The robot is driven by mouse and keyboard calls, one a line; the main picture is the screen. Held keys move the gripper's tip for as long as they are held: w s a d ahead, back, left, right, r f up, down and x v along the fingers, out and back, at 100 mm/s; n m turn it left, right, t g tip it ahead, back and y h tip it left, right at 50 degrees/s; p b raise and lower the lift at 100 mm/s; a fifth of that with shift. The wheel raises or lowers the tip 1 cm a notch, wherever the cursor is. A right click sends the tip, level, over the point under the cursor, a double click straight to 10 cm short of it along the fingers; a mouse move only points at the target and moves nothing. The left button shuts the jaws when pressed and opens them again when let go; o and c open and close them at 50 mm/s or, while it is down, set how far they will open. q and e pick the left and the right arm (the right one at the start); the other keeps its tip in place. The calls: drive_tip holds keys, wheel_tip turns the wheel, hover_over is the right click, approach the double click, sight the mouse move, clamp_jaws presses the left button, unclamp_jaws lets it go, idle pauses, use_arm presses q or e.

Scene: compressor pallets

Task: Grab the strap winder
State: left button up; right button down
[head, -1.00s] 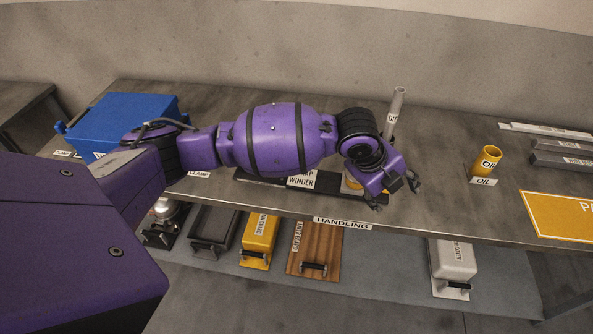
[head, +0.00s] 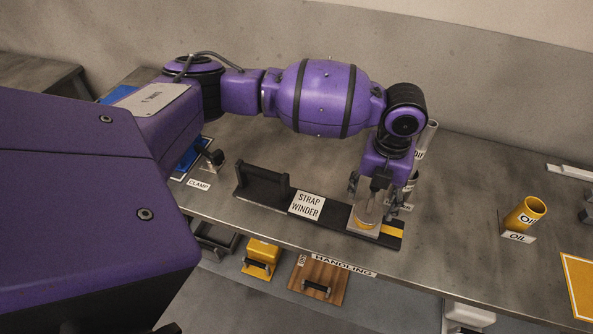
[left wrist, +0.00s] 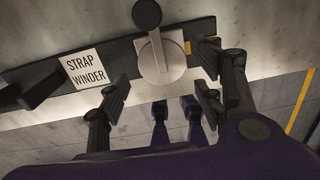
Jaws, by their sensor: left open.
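The strap winder (head: 363,228), a pale square plate with a round upright part, sits at the right end of a long dark base (head: 330,216). A "STRAP WINDER" label (head: 307,205) lies on that base. In the left wrist view the winder (left wrist: 161,66) shows a round disc and a crank arm with a dark knob. My left gripper (head: 380,198) points down at the winder with its fingers open on either side, partly hiding it. In the left wrist view the open fingers (left wrist: 165,80) hold nothing; contact cannot be told. My right gripper is not in view.
A grey tube (head: 431,138) stands close behind my gripper. A yellow oil cup (head: 526,213) stands right, with clear table between. The table's front edge runs close below the base; cases stand on a lower shelf.

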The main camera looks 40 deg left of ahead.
sight(368, 208)
use_arm(q)
drive_tip(key=shift+s+f, duration=0.25)
drive_tip(key=shift+f, duration=0.6)
wheel_tip(368, 208, down, 4)
drive_tip(key=shift+a+r, duration=0.1)
drive_tip(key=shift+f, duration=0.25)
drive_tip(key=shift+w, duration=0.1)
drive_tip(key=c, duration=1.1)
clamp_jaws()
drive_tip(key=shift+r, duration=0.15)
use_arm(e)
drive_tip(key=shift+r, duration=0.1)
